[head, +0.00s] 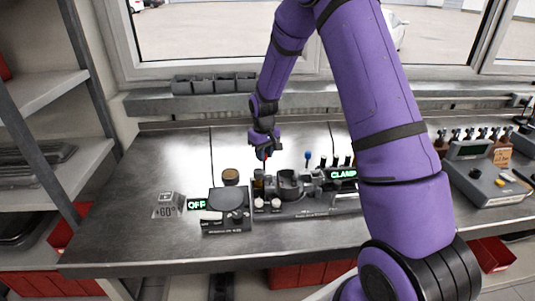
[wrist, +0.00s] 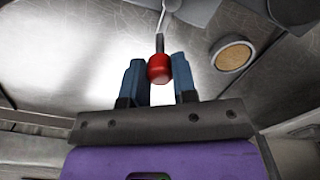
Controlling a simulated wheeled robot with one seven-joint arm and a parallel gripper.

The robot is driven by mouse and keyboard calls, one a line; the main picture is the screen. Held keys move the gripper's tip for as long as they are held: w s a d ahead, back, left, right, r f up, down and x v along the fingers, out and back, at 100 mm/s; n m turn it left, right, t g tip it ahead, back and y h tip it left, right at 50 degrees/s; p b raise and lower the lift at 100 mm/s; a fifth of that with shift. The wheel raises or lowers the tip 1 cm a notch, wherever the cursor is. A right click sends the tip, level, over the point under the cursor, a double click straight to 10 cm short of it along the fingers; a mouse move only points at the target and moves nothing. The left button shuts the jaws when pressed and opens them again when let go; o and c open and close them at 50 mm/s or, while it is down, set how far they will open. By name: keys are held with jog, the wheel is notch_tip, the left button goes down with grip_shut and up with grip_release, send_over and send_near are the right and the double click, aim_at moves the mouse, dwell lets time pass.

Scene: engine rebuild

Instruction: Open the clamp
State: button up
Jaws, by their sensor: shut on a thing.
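A sign reading CLAMP (head: 343,174) glows green on a dark fixture (head: 310,208) on the bench. A round grey holder (head: 288,184) stands on the fixture left of the sign. My gripper (head: 265,155) is above the fixture's left part, pointing down. In the wrist view its blue fingers (wrist: 158,75) are shut on a red knob (wrist: 160,69) on a thin metal rod. What the rod joins at its far end is hard to tell. The clamp's jaws are not clear at this size.
Left of the fixture stands a device (head: 226,218) with a sign reading OFF (head: 197,204). A tan-topped round pot (head: 230,175) is behind it. A blue-tipped upright lever (head: 308,155) stands behind the holder. A grey case (head: 488,185) is at right.

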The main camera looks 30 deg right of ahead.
jog(key=shift+a+n, duration=0.45)
jog(key=shift+n, duration=0.8)
jog(key=shift+a+n, duration=0.45)
jog(key=shift+n, duration=0.75)
jog(key=shift+a+n, duration=0.45)
jog(key=shift+n, duration=0.8)
jog(key=o, duration=0.9)
jog(key=shift+o, duration=0.2)
notch_tip(320, 180, up, 11)
